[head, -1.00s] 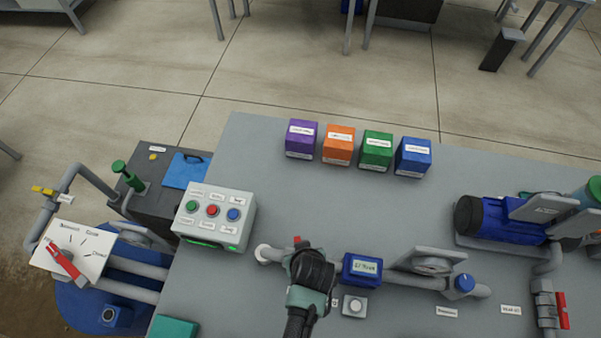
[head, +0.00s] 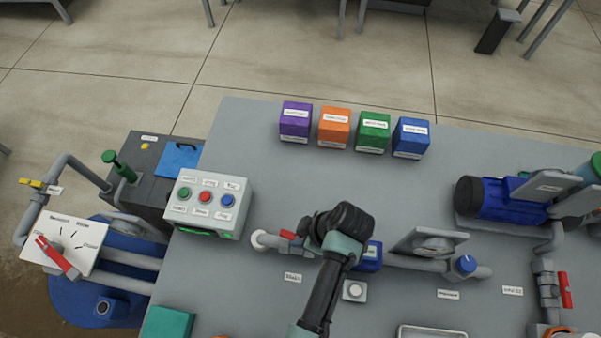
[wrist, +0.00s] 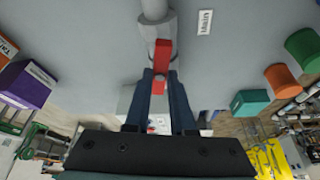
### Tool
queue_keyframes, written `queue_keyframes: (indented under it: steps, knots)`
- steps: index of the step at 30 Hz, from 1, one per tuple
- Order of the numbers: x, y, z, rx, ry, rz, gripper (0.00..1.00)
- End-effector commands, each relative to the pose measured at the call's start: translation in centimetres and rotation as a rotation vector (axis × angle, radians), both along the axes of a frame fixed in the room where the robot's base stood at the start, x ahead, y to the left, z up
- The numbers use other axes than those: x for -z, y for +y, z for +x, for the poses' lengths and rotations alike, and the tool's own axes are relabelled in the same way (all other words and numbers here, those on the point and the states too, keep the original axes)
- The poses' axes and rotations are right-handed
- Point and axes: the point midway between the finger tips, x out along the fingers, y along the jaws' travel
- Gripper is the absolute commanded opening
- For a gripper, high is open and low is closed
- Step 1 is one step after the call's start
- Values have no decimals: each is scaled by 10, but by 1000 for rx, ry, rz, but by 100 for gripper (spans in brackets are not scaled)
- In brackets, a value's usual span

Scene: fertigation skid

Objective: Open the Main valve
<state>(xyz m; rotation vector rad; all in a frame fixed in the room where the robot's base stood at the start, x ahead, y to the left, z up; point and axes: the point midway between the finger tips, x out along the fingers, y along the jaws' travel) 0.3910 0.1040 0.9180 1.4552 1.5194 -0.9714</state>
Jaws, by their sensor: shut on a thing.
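The Main valve's red lever (head: 288,235) sits on the grey pipe near its left end, behind the "Main" label (head: 293,278) on the bench. In the wrist view the red lever (wrist: 162,55) runs between my two fingers and looks roughly in line with the pipe (wrist: 158,12). My gripper (wrist: 160,78) is shut on the lever's outer part. In the head view my gripper (head: 312,238) and wrist lie over the pipe and hide the lever's far end. The "Main" label (wrist: 205,22) also shows in the wrist view.
A blue display box (head: 372,256) stands close to the right of my wrist. A button panel (head: 212,203) stands to the left. Purple, orange, green and blue boxes (head: 333,128) line the back of the bench. A blue pump (head: 500,198) is at right.

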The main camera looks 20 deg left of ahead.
Motion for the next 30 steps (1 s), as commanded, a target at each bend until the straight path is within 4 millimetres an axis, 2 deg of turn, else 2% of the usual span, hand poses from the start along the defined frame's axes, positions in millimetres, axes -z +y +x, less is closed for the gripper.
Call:
queue_keyframes:
  steps: [12,30]
  knots:
    - [1,0,3,-227,-2,-2,0]
    - [0,1,2,-271,-2,-2,0]
